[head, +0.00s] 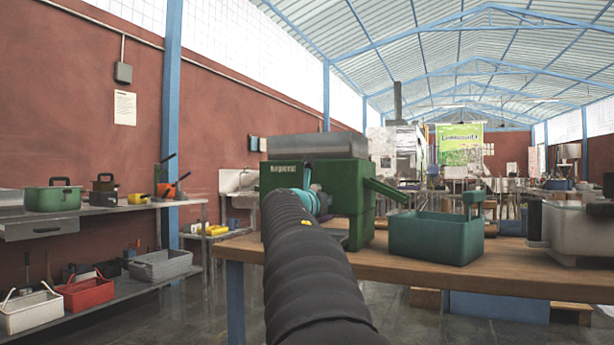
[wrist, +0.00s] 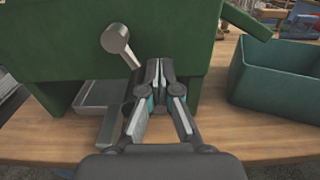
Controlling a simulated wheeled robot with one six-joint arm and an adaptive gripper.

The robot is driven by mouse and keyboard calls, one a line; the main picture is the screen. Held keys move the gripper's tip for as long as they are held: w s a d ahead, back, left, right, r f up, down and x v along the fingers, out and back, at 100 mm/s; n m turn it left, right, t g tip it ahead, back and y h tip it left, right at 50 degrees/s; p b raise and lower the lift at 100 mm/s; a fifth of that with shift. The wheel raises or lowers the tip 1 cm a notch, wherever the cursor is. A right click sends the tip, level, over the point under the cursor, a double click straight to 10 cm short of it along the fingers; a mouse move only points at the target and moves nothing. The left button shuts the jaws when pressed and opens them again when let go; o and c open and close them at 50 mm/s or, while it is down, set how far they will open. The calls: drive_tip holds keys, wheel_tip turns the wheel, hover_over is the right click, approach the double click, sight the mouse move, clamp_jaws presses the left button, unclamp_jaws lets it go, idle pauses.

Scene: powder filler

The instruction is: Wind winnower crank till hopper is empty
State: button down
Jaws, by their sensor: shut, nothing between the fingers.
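The green winnower (head: 283,178) stands on the wooden table, with a grey hopper (head: 318,146) on top. The hopper's inside cannot be seen. A green chute (head: 386,190) slopes down from its right side toward a teal-green bin (head: 435,238). In the head view my arm hides the crank and most of the gripper.
The wooden table (head: 480,268) carries a pale container (head: 575,228) at the right. A shelf (head: 100,208) with pots and baskets stands at the left. In the wrist view a grey tray (wrist: 97,96) sits left of my gripper, and the bin (wrist: 285,82) is to its right.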

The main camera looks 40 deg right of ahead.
drive_tip(key=shift+w+f, duration=0.1)
drive_tip(key=shift+f, duration=0.2)
drive_tip(key=shift+w+a+f+b, duration=0.3)
drive_tip(key=shift+w+f+b, duration=0.05)
drive_tip(key=shift+w+f, duration=0.3)
drive_tip(key=shift+w+a+f, duration=0.2)
drive_tip(key=shift+w, duration=0.25)
drive_tip(key=shift+w+a+f, duration=0.15)
drive_tip(key=shift+w, duration=0.25)
